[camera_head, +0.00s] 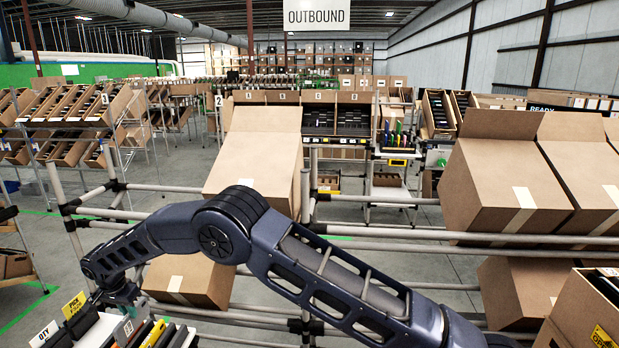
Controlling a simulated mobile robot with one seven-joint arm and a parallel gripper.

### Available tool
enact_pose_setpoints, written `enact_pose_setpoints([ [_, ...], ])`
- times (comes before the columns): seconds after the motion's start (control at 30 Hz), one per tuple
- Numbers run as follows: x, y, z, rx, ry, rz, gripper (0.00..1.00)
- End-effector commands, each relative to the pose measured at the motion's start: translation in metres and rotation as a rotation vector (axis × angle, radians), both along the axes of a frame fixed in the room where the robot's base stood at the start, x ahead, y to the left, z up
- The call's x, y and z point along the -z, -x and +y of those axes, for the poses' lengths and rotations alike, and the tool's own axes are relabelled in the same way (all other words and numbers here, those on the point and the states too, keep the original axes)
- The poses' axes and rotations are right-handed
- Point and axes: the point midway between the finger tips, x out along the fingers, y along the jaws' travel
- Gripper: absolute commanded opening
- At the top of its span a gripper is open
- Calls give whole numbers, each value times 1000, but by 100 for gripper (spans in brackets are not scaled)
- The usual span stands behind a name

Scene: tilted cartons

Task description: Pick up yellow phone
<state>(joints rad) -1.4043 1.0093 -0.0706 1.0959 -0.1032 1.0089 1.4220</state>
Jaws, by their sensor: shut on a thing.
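A yellow phone-like slab (154,333) stands on edge among other slim items in a white tray at the bottom left. My gripper (124,303) is small and dark at the end of my arm, just above the back of this tray. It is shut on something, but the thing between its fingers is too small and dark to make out. The yellow slab shows slightly right of and below the gripper. I cannot tell whether they touch.
A yellow sign (74,304) and a white sign (44,334) stand beside the tray. Tilted cartons rest on pipe racks, one behind my arm (255,165) and others at right (503,185). Metal rails (430,247) cross the middle. Open floor shows at left.

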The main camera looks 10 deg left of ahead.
Motion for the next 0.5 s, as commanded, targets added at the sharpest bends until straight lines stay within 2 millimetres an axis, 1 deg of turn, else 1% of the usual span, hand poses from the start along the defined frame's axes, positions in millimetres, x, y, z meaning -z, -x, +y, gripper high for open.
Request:
enact_pose_setpoints([
  [0.03, -9, 0, 0, 0, -1, 0, 0],
  [0.1, -21, 0, 0, 0, -2, 0, 0],
  [0.5, -84, 0, 0, -1, -1, 0, 0],
])
